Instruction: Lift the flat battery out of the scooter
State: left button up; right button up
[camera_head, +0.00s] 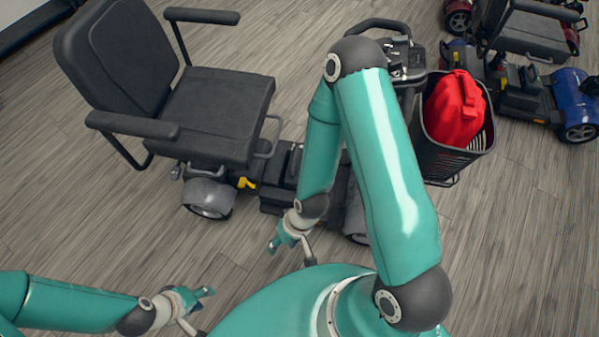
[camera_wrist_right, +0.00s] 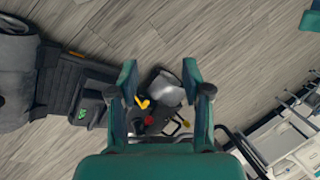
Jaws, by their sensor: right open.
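The near scooter has a black seat (camera_head: 215,110), grey-hubbed wheels and a low black deck (camera_head: 278,200), partly hidden behind my right arm. In the right wrist view a black box (camera_wrist_right: 88,108) with a green mark sits on the scooter, left of the fingers; I cannot tell whether it is the battery. My right gripper (camera_head: 291,245) is open and empty beside the deck; its two fingers also show in the right wrist view (camera_wrist_right: 161,90). My left gripper (camera_head: 197,308) looks open and empty, over the floor in front of the scooter.
A black basket (camera_head: 455,163) with a red bag (camera_head: 456,108) hangs at the scooter's front, by the handlebar (camera_head: 385,27). A yellow lever (camera_head: 246,183) is near the rear wheel (camera_head: 208,198). A blue scooter (camera_head: 577,95) stands at the back right. Floor at lower right is clear.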

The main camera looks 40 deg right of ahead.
notch_tip(320, 180, down, 23)
jog(key=b, duration=2.1)
jog(key=m+t+h+b, duration=0.3)
jog(key=m+t+b, duration=0.4)
jog(key=b, duration=0.5)
send_near(296, 159)
jog(key=shift+m, duration=0.7)
jog(key=shift+b+x, duration=0.6)
jog(key=shift+x, duration=4.4)
grip_shut()
